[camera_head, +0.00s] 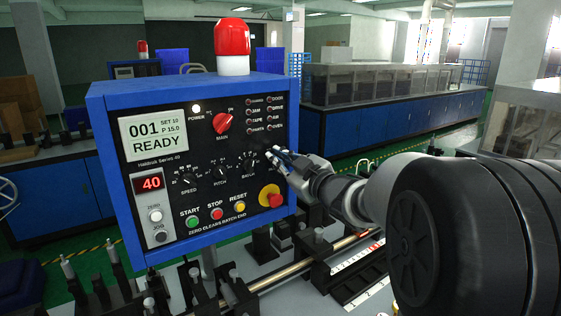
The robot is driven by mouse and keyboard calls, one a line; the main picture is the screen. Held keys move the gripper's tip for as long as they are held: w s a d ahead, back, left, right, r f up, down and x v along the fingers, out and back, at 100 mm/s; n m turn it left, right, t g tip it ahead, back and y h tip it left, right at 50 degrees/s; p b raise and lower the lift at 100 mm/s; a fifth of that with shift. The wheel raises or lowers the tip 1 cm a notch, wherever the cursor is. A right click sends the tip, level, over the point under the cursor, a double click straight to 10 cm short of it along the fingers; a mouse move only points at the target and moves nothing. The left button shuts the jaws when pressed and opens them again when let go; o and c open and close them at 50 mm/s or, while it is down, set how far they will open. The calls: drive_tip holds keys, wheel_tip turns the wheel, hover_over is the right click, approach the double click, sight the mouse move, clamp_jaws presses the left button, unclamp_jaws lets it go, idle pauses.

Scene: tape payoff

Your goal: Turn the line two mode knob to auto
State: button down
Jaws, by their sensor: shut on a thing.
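No mode or auto label is readable. A red MAIN knob (222,122) and black SPEED (187,180), PITCH (219,172) and third (249,161) dials show left of the tips. The display (154,137) reads READY.
A red emergency button (271,196) sits just below my gripper. START (192,221), STOP (216,213) and RESET (239,206) buttons line the lower edge. A red beacon (233,45) tops the box. Rods and fixtures (290,266) stand below. A second box (135,69) stands behind.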

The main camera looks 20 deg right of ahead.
drive_tip(key=c, duration=2)
unclamp_jaws()
drive_tip(key=shift+o, duration=0.2)
drive_tip(key=s+d, duration=0.2)
drive_tip(key=s, duration=0.9)
drive_tip(key=shift+s+d, duration=0.15)
drive_tip(key=shift+s, duration=0.25)
